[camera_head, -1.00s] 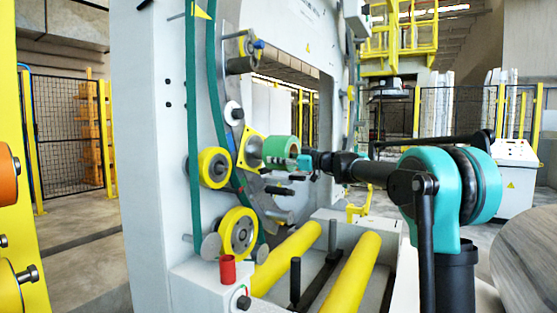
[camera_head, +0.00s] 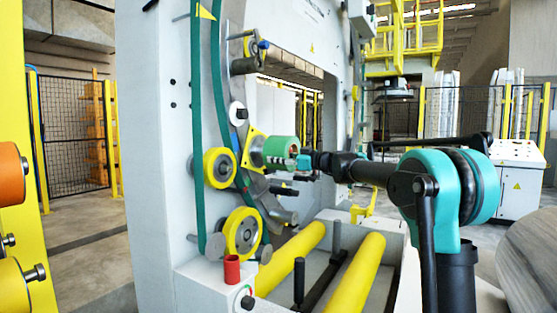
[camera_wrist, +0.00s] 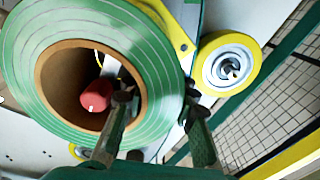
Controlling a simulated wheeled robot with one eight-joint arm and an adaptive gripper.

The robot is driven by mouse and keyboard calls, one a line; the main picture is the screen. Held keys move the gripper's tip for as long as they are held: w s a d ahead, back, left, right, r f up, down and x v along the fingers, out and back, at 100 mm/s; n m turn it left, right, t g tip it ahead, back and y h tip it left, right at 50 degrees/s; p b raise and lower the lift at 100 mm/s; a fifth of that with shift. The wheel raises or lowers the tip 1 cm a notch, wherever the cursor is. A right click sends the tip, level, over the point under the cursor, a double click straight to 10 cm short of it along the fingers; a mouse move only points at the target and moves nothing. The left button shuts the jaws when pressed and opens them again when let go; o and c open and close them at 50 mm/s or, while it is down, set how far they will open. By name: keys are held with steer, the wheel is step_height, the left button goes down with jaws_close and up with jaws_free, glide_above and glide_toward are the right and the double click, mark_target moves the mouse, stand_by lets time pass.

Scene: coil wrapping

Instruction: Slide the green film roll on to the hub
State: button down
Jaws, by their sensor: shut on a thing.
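The green film roll (camera_head: 281,149) is held level in front of the machine's wheel. Its layered green end and brown cardboard core (camera_wrist: 52,75) fill the left of the wrist view. My gripper (camera_head: 300,161) is shut on the roll's wall; in the wrist view (camera_wrist: 160,125) one finger is inside the core and the other outside. The hub sits at the yellow square flange (camera_head: 252,137), immediately left of the roll, and is mostly hidden by it. I cannot tell whether the roll is around the hub. A red cylinder end shows through the core.
Yellow rollers (camera_head: 219,168) and (camera_head: 241,233) sit left of and below the flange. A red cylinder (camera_head: 232,269) stands on the machine's base. Two long yellow rollers (camera_head: 355,276) lie below my arm. The white machine frame (camera_head: 160,150) stands to the left.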

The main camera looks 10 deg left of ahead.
steer(key=shift+w+a, duration=0.3)
steer(key=shift+a, duration=0.35)
steer(key=c, duration=1.1)
jaws_free()
steer(key=shift+c, duration=0.2)
steer(key=shift+d, duration=0.1)
steer(key=v, duration=1.1)
steer(key=shift+s+d, duration=0.2)
steer(key=shift+d, duration=0.15)
